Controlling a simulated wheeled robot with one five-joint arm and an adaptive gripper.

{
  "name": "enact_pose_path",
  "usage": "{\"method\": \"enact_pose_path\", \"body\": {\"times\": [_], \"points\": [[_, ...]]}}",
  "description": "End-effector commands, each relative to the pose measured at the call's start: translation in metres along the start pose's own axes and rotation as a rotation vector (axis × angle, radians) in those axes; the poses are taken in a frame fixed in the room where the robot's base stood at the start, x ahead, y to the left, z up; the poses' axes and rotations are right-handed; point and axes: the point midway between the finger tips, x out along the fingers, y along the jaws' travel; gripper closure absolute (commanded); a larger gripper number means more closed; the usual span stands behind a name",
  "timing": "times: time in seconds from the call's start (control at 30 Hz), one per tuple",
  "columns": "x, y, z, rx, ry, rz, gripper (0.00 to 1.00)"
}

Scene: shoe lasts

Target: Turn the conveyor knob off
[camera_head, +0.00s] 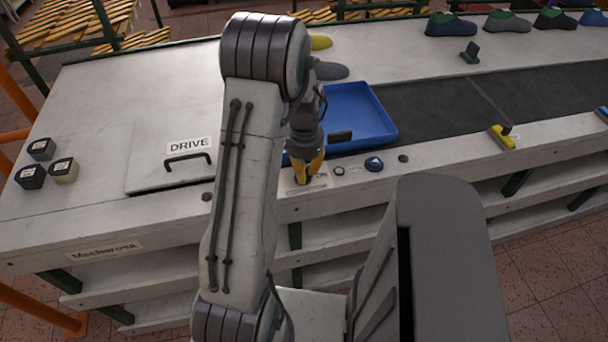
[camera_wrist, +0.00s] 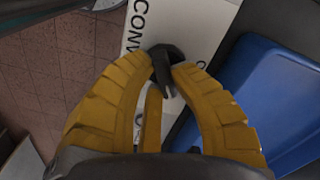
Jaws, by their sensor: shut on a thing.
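My gripper (camera_head: 307,174) reaches down to the front edge of the bench, at the white label plate (camera_head: 312,188). In the wrist view its yellow fingers (camera_wrist: 163,72) are closed around a dark knob (camera_wrist: 165,62). The knob stands on the white plate (camera_wrist: 195,25), beside printed letters that begin "CONV". The fingers cover part of the knob, and the head view hides it behind them. I cannot read the knob's setting.
Right of my gripper are a blue knob (camera_head: 374,164) and a dark button (camera_head: 403,158). A panel marked DRIVE (camera_head: 140,173) with a black handle (camera_head: 188,161) is to the left.

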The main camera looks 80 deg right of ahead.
Motion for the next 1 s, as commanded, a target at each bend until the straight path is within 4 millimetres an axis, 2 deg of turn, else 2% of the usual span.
{"method": "enact_pose_path", "body": {"times": [0.6,1.0], "points": [[0.0028,-0.0003,-0.0022,-0.584,-0.003,0.001,1.0],[0.0021,-0.0013,-0.003,-0.883,-0.004,0.0,1.0]]}}
